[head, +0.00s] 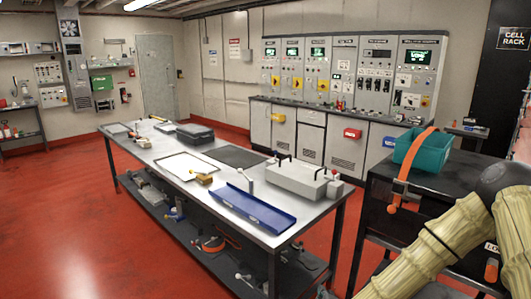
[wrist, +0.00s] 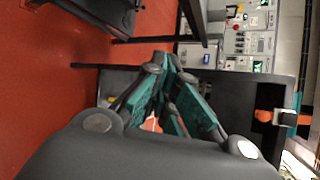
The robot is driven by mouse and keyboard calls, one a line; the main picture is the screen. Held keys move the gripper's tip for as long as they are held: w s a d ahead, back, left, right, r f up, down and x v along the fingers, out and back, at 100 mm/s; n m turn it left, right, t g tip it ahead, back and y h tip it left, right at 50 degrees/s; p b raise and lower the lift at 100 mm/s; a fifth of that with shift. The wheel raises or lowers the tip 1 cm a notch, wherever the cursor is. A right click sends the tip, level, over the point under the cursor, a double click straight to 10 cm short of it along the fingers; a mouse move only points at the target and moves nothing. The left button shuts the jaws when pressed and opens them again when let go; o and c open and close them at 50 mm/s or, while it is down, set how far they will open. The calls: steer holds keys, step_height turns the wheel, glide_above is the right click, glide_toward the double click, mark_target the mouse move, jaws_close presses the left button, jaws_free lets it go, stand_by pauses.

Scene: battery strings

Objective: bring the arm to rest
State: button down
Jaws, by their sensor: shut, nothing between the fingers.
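My arm (head: 445,245), in a pale yellow ribbed sleeve with a dark joint, shows at the lower right of the head view. It stands in front of the black cart. My gripper (wrist: 168,66) shows in the wrist view, with dark links and teal fingers. The fingers come together at their tips and hold nothing. The gripper itself does not show in the head view.
A teal bin (head: 422,152) with an orange strap (head: 408,175) is on the black cart (head: 376,200). The long workbench (head: 150,148) carries a blue tray (head: 252,205) and a grey case (head: 290,178). Control cabinets (head: 345,75) line the back wall. Red floor (head: 60,220) is clear at left.

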steer(key=s+a+f+n+g+y, duration=0.3)
steer(key=s+f+n+g, duration=0.3)
steer(key=s+f+n, duration=0.95)
steer(key=s+d+f+n+g, duration=0.1)
steer(key=s+d+n+g, duration=0.1)
steer(key=s, duration=0.6)
steer(key=s+d+f+n+g, duration=0.2)
steer(key=s+n, duration=0.2)
steer(key=s, duration=0.5)
steer(key=s+d+f+n+g, duration=0.2)
steer(key=s+n+g, duration=0.1)
steer(key=s, duration=0.5)
steer(key=shift+s+d+f+h, duration=0.25)
steer(key=shift+d+h, duration=0.15)
